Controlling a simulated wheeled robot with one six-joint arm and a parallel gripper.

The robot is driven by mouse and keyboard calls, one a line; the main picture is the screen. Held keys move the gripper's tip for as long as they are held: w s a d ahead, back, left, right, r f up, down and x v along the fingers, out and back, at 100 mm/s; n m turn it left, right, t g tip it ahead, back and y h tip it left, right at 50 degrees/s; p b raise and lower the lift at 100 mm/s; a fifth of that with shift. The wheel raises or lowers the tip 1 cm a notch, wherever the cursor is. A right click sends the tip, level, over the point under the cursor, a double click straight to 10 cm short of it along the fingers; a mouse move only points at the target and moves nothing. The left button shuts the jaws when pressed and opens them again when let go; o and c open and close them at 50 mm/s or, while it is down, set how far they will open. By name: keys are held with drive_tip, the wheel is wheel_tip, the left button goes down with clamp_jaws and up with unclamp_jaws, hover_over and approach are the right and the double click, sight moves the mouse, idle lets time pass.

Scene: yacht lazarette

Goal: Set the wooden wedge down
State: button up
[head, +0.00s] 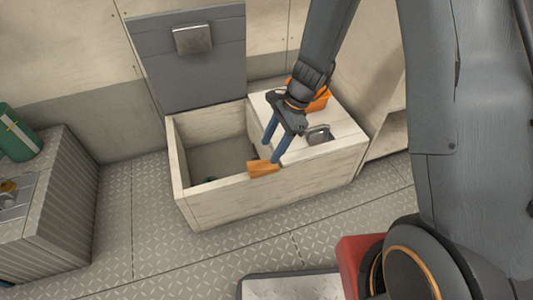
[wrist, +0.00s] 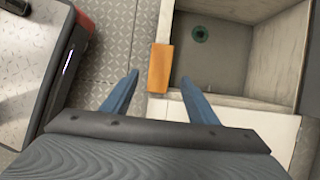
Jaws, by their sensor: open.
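The wooden wedge (head: 263,168) is an orange-brown block at the front rim of the open bin (head: 186,190). In the wrist view the wedge (wrist: 160,68) lies along the bin's rim, overlapping its edge. My gripper (head: 271,153) is open, its two blue fingers pointing down at the wedge. In the wrist view the gripper (wrist: 160,78) has one finger on each side of the wedge's line, with gaps between fingers and wedge. Whether the wedge rests fully on the rim cannot be told.
The bin's grey lid (head: 190,65) stands raised behind it. A small dark green round thing (wrist: 200,33) is on the bin floor. On the closed white top to the right are an orange object (head: 318,100) and a metal latch (head: 318,134). A ribbed case (head: 62,215) stands left.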

drive_tip(key=s+a+r+n+h+p, duration=0.1)
drive_tip(key=s+a+r+n, duration=0.2)
drive_tip(key=s+r+n, duration=0.3)
drive_tip(key=s+a+r+n+h, duration=0.1)
drive_tip(key=s+a+r+n, duration=0.25)
drive_tip(key=r, duration=0.55)
drive_tip(key=s+r+n, duration=0.3)
drive_tip(key=s+n, duration=0.3)
drive_tip(key=s, duration=0.1)
drive_tip(key=s+r+n+t+h, duration=0.1)
drive_tip(key=s+r+n, duration=0.3)
drive_tip(key=s+n, duration=0.2)
drive_tip(key=shift+s, duration=0.4)
drive_tip(key=shift+a, duration=0.15)
